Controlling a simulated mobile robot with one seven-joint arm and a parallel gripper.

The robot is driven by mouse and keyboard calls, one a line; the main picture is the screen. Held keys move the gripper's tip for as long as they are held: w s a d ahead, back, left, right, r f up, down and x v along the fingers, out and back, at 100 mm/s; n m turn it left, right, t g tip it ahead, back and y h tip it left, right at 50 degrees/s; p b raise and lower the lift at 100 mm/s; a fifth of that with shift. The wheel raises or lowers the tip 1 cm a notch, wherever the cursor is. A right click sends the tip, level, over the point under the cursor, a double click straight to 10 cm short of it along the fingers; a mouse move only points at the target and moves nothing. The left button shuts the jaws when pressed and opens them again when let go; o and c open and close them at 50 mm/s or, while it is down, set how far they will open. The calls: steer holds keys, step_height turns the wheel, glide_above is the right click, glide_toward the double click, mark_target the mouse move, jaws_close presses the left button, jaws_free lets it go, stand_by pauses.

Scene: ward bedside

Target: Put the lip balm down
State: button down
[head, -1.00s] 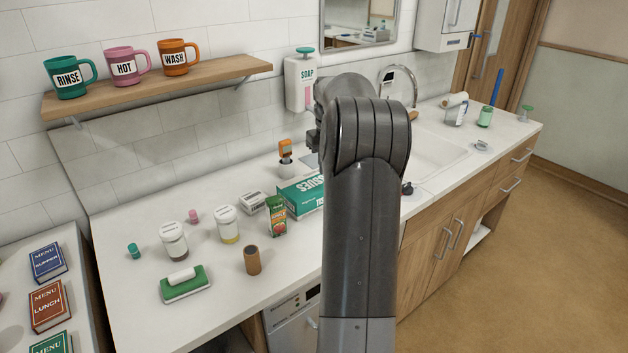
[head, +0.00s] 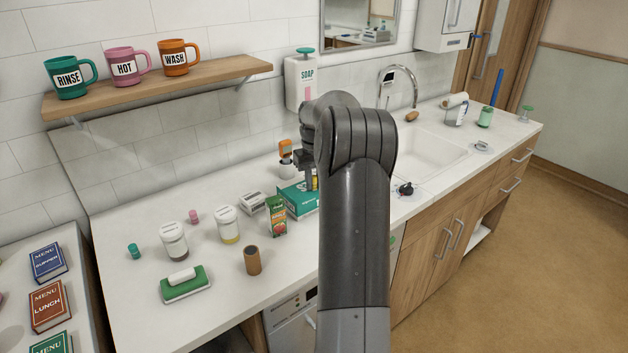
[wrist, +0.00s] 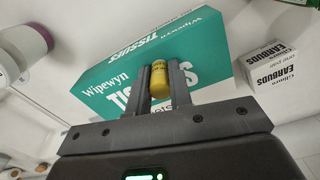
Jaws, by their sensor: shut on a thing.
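A small yellow cylinder, which I take to be the lip balm (wrist: 159,82), is held upright between the two fingers of my gripper (wrist: 160,88) in the wrist view. My gripper is shut on it. In the head view my gripper (head: 308,180) shows just left of my arm, at the tissue box on the counter. The lip balm is hidden there. In the wrist view the green and white tissue box (wrist: 110,82) lies right behind the lip balm; I cannot tell whether they touch.
The white counter (head: 225,287) holds an earbuds box (wrist: 275,66), a juice carton (head: 277,217), two lidded jars, a brown cylinder (head: 252,261) and a green soap dish (head: 186,290). A sink (head: 430,155) lies to the right.

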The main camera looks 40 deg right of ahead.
steer(key=c, duration=1.3)
jaws_free()
step_height(320, 180, up, 12)
steer(key=s+a+r+n+t, duration=0.1)
steer(key=s+a+r, duration=0.2)
steer(key=a, duration=0.5)
steer(key=s+a+r+h, duration=0.1)
steer(key=s+a+r, duration=0.1)
steer(key=s+a, duration=0.35)
steer(key=s+a+r+n+t, duration=0.1)
steer(key=s+a+r, duration=0.15)
steer(key=a, duration=0.65)
steer(key=s+a+f+t, duration=0.1)
steer(key=s+a+f, duration=0.3)
steer(key=s, duration=0.6)
steer(key=s+a+f+t+y, duration=0.1)
steer(key=s+a+f, duration=0.3)
steer(key=s+a, duration=0.5)
steer(key=shift+s+a+n+t, duration=0.3)
steer(key=shift+s+t, duration=0.1)
steer(key=shift+t, duration=0.4)
